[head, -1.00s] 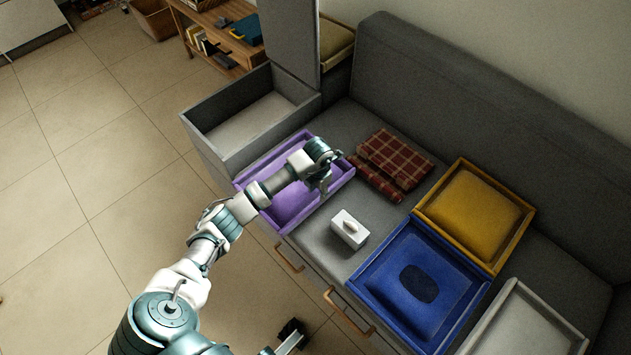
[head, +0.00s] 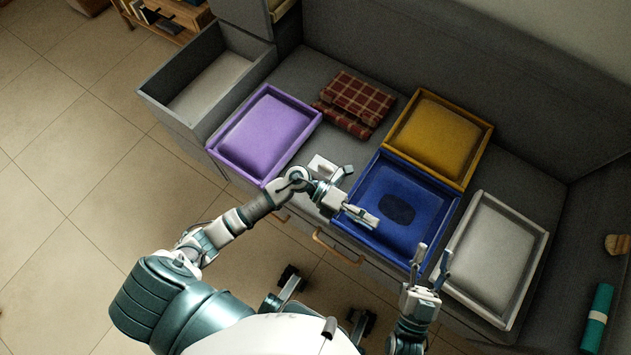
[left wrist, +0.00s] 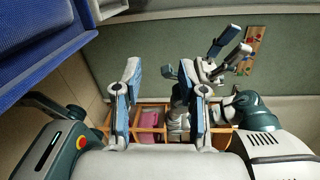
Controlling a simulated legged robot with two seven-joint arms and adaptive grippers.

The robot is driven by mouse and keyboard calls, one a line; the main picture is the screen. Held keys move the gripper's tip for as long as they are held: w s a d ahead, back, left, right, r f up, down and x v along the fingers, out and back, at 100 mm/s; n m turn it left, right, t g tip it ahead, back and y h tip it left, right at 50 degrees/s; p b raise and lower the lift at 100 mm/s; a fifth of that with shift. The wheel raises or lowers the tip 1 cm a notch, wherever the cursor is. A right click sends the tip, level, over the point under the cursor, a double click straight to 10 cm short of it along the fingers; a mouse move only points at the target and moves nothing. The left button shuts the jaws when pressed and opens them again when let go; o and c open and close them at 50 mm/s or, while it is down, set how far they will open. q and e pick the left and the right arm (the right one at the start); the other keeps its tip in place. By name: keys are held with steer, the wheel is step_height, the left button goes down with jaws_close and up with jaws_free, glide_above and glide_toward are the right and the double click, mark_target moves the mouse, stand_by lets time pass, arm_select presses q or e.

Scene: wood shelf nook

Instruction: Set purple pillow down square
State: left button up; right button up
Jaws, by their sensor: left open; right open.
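The purple pillow (head: 264,134) lies flat inside the purple tray (head: 225,151). Its sides look roughly parallel to the tray's walls, and nothing covers it. My left gripper (head: 354,196) is open and empty, right of the purple tray and over the near left side of the blue tray. The left wrist view shows its two fingers (left wrist: 163,82) apart with nothing between them. My right gripper (head: 431,261) is open and empty, between the blue tray and the white tray.
The blue tray (head: 438,182) holds a blue pillow with a dark oval. A yellow tray (head: 482,122), a white tray (head: 543,256) and folded plaid cloths (head: 357,100) lie on the bench. A white box (head: 322,165) is partly hidden by my left arm. An open grey bin (head: 160,97) stands left.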

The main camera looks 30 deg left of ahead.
arm_select(q)
steer(key=s+d+r+n+t+h, duration=0.1)
steer(key=s+r+n+t+h, duration=0.35)
steer(key=r, duration=0.35)
steer(key=a+r+n+t+y, duration=0.2)
steer(key=a+n+t+y, duration=0.4)
steer(key=n, duration=1)
steer(key=a+r+n+t+y, duration=0.2)
steer(key=a+n+t+y, duration=0.5)
steer(key=n, duration=0.8)
steer(key=t+y, duration=0.3)
steer(key=t, duration=0.2)
steer(key=shift+s+r+n, duration=0.15)
steer(key=shift+s+n, duration=0.05)
steer(key=shift+n, duration=0.15)
